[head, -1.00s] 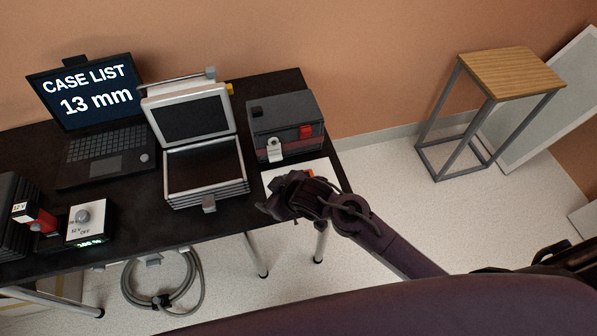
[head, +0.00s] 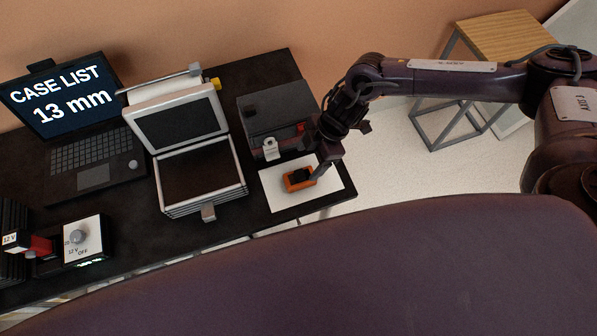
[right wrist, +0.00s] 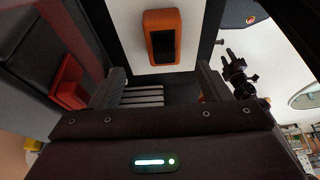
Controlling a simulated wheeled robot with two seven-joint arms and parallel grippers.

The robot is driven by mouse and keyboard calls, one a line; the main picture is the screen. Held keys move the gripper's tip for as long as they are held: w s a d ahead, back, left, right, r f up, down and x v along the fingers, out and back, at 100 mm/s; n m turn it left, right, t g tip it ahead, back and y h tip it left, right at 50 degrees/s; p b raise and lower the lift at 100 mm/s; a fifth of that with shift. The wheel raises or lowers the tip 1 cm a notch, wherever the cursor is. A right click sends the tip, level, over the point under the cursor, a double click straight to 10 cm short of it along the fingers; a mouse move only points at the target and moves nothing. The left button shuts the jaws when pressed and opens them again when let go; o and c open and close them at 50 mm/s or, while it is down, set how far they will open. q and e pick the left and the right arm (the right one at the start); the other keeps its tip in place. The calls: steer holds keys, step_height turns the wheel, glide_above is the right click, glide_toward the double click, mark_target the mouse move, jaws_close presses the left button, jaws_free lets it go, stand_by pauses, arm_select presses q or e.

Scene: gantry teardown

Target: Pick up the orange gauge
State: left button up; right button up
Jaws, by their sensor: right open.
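The orange gauge (head: 299,179) has a dark face and lies on a white sheet (head: 333,186) at the right end of the black table. In the right wrist view the gauge (right wrist: 161,37) lies ahead of the fingers, near the top of the picture. My right gripper (head: 324,163) is just right of the gauge and above the sheet in the head view. Its two fingers stand apart in the right wrist view (right wrist: 158,88), with nothing between them.
A dark grey box (head: 273,115) with a red part stands right behind the sheet, close to my right gripper. An open silver case (head: 205,205) stands left of it. A laptop (head: 93,175) and a power supply (head: 84,240) are further left. A wooden-topped stand (head: 500,38) is on the floor.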

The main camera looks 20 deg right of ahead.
mark_target(300, 173)
steer(key=x, duration=0.2)
steer(key=p+x, duration=0.1)
steer(key=x, duration=0.2)
steer(key=shift+s+a+f+p, duration=0.25)
steer(key=shift+s+a+p, duration=0.05)
steer(key=shift+s+p, duration=0.1)
steer(key=shift+w+a+f, duration=0.1)
steer(key=shift+a+f, duration=0.1)
steer(key=shift+f, duration=0.3)
steer(key=c, duration=1.2)
